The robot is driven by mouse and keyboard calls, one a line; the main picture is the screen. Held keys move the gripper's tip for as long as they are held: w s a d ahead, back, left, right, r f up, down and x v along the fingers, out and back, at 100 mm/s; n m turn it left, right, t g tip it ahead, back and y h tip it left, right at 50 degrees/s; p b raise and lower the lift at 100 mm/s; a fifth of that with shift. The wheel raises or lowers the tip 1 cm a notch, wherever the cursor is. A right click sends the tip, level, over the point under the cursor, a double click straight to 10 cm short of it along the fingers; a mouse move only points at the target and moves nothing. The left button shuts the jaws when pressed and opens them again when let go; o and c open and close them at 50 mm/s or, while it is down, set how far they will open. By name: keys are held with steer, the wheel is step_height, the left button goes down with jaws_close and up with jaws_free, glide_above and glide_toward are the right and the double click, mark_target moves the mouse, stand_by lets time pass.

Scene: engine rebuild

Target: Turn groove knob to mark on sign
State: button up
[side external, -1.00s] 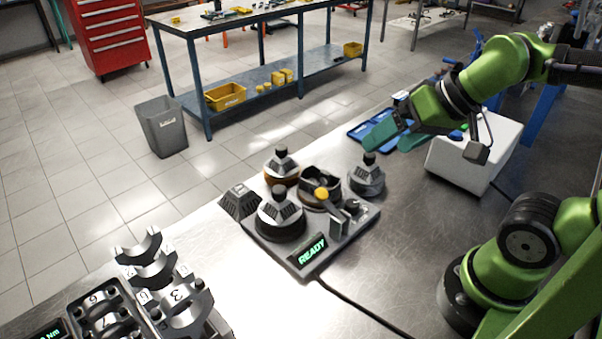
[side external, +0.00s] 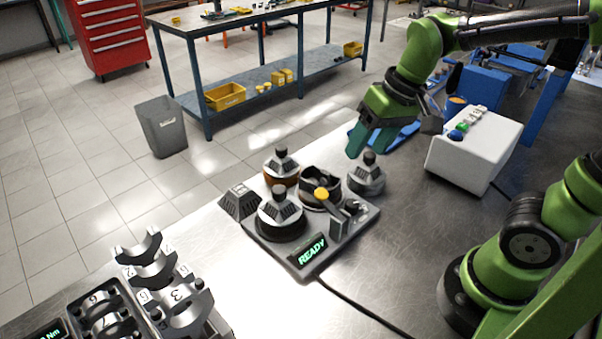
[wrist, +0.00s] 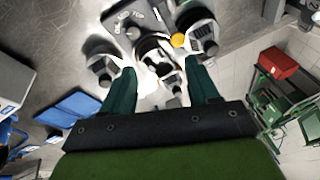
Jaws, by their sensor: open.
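A grey device (side external: 350,240) with a green READY display (side external: 312,250) sits on the metal table. It carries several round units with dark knobs, including a front one (side external: 279,210), a back one (side external: 281,165) and a right one (side external: 367,175). A central dark round unit (side external: 320,190) has a yellow ball (side external: 321,193). I cannot tell which part is the groove knob, and no mark is readable. My gripper (side external: 371,142) is open and empty, above and behind the right unit. In the wrist view its green fingers (wrist: 162,70) point toward the device, with the central unit between them.
A white box (side external: 475,150) with coloured buttons stands to the right. A blue tray (side external: 402,138) lies behind my gripper. Numbered metal bearing parts (side external: 150,275) are at the front left. A grey slotted block (side external: 240,202) stands at the device's left. A black cable runs across the table.

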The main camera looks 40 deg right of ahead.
mark_target(353, 203)
steer(key=w+d+f+n+g+h, duration=0.1)
steer(key=w+d+g+h, duration=0.1)
steer(key=w+d+g, duration=0.15)
steer(key=f, duration=1.1)
steer(key=a+f, duration=0.1)
steer(key=f, duration=0.5)
steer(key=shift+c, duration=0.2)
steer(key=c, duration=1)
